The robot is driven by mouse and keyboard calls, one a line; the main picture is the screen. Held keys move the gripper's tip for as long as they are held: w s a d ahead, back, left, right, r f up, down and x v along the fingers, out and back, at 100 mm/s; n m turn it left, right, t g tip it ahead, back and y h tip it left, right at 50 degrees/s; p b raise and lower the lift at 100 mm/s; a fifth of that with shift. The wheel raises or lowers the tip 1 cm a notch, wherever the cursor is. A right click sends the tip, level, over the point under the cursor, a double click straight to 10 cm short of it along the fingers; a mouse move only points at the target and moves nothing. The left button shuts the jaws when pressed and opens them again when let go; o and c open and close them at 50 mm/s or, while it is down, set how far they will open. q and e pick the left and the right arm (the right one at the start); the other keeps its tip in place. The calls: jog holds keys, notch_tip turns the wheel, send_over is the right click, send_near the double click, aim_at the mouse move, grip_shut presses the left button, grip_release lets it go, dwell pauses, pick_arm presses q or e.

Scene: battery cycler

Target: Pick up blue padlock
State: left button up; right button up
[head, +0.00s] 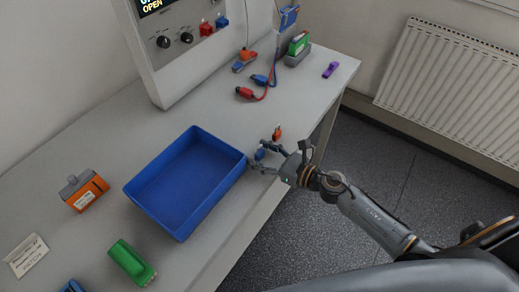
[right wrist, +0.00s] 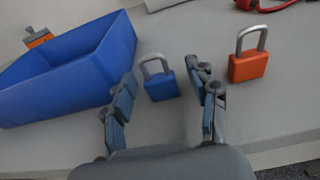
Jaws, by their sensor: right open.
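The blue padlock (right wrist: 161,86) stands on the table in the right wrist view, its grey shackle up. It sits between and just beyond the open fingers of my right gripper (right wrist: 164,92), which do not grip it. In the head view the blue padlock (head: 259,154) shows small between the fingertips of my right gripper (head: 266,158), beside the blue tray's right corner. My left gripper is not in view.
An orange padlock (right wrist: 249,66) stands close to the right of the right finger. The empty blue tray (head: 217,204) lies left of the gripper. Red and blue cable clips (head: 260,80), a purple item (head: 330,70) and a cycler (head: 185,75) are farther back. The table edge is near.

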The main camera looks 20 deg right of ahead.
aim_at(260, 146)
jog(key=shift+w+a+f, duration=0.1)
jog(key=shift+w+a, duration=0.1)
jog(key=shift+w, duration=0.05)
grip_shut()
jog(key=shift+r, duration=0.45)
notch_tip(260, 146, up, 2)
jog(key=shift+r+p, duration=0.25)
jog(key=shift+p, duration=0.25)
jog(key=s+a+r+p, duration=0.1)
jog(key=s+r+p, duration=0.3)
jog(key=s+r, duration=0.6)
jog(key=s, duration=0.4)
jog(key=shift+a, duration=0.35)
